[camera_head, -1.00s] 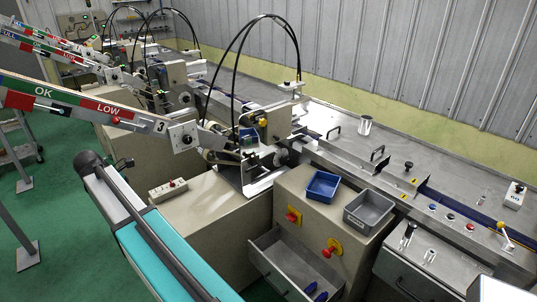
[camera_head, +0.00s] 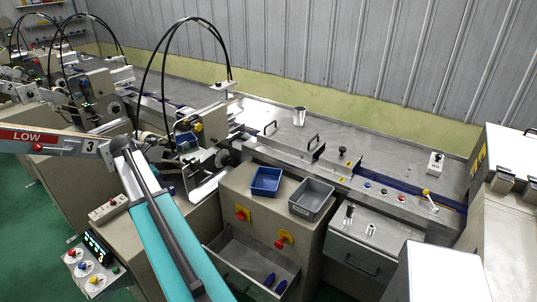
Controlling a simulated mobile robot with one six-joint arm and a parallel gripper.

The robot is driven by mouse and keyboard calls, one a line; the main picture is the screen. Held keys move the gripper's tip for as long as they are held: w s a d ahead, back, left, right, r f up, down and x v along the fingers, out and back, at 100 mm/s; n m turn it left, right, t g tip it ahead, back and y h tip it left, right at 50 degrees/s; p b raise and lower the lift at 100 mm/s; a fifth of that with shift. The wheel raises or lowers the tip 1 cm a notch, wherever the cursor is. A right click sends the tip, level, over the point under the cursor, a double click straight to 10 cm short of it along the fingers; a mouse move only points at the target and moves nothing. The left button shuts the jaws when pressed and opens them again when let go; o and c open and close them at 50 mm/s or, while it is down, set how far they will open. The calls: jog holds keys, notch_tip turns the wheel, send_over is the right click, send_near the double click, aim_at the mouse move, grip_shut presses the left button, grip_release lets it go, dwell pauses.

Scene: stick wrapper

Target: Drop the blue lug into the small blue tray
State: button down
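Two small dark blue pieces, which look like lugs, lie in the open grey drawer (camera_head: 237,254) at bottom centre. One blue lug (camera_head: 269,280) is a little left of the other blue lug (camera_head: 281,287), near the drawer's right end. The small blue tray (camera_head: 266,181) stands on top of the beige cabinet above the drawer and looks empty. My gripper is not in view, so its state and distance from the lugs do not show.
A grey bin (camera_head: 311,199) stands right of the blue tray. A teal conveyor belt (camera_head: 180,245) stands close at left. A white box (camera_head: 440,272) fills the lower right.

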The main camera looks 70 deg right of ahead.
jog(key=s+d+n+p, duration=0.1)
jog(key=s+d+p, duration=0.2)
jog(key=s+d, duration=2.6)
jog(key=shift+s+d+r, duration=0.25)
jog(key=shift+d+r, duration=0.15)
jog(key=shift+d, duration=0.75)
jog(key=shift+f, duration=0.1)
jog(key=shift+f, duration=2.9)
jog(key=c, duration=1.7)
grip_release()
